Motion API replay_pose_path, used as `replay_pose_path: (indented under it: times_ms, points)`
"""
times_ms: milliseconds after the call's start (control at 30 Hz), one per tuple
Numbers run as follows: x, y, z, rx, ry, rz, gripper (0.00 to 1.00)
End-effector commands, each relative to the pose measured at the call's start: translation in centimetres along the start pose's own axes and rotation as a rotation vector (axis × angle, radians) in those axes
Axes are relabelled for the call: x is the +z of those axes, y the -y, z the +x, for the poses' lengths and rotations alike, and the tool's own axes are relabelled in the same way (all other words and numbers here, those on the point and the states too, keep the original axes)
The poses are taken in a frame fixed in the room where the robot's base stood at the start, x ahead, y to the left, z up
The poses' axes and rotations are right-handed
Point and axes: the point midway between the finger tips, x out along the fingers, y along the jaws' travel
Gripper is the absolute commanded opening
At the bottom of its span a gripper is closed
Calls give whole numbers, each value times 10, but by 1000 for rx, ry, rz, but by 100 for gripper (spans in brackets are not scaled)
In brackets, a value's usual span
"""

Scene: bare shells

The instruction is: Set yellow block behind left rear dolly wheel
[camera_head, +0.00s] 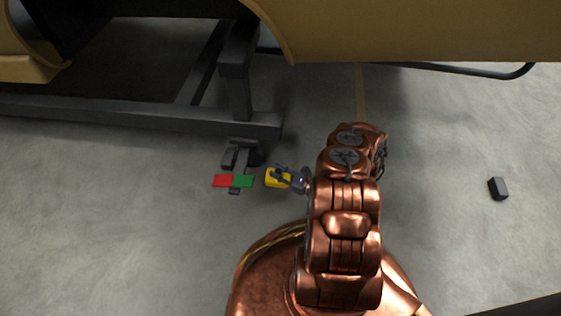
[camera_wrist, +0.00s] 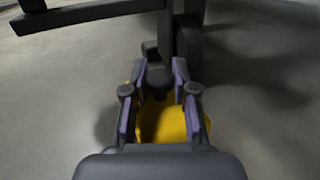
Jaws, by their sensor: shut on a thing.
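The yellow block (camera_head: 277,178) is between the fingers of my gripper (camera_head: 284,174), close to the floor. In the wrist view the yellow block (camera_wrist: 165,122) shows between and below the two fingers of my gripper (camera_wrist: 160,85), which are shut on it. The dark dolly wheel (camera_head: 243,154) stands under the corner of the dolly frame (camera_head: 150,115), up and left of the block. The wheel also shows in the wrist view (camera_wrist: 188,45), just ahead of the fingers. I cannot tell whether the block touches the floor.
A red patch (camera_head: 222,181) and a green patch (camera_head: 243,181) lie on the floor below the wheel, left of the block. A small black block (camera_head: 498,188) lies far right. A large tan body shell (camera_head: 420,30) hangs overhead. The floor at right is mostly clear.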

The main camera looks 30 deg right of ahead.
Motion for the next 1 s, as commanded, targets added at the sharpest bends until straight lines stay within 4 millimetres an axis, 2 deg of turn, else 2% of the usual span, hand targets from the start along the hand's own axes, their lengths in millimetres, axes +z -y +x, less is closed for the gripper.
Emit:
replay_pose_path:
  times_ms: [200, 400, 700, 900, 1000]
  points:
    - [-7, 44, 20, 4, 2, -10, 0]
    - [-9, 71, 32, 3, 3, -4, 0]
    - [-10, 89, 38, -1, 2, -5, 0]
    - [-38, 89, 38, -3, 1, -3, 0]
    - [-44, 89, 38, -1, 1, -3, 0]
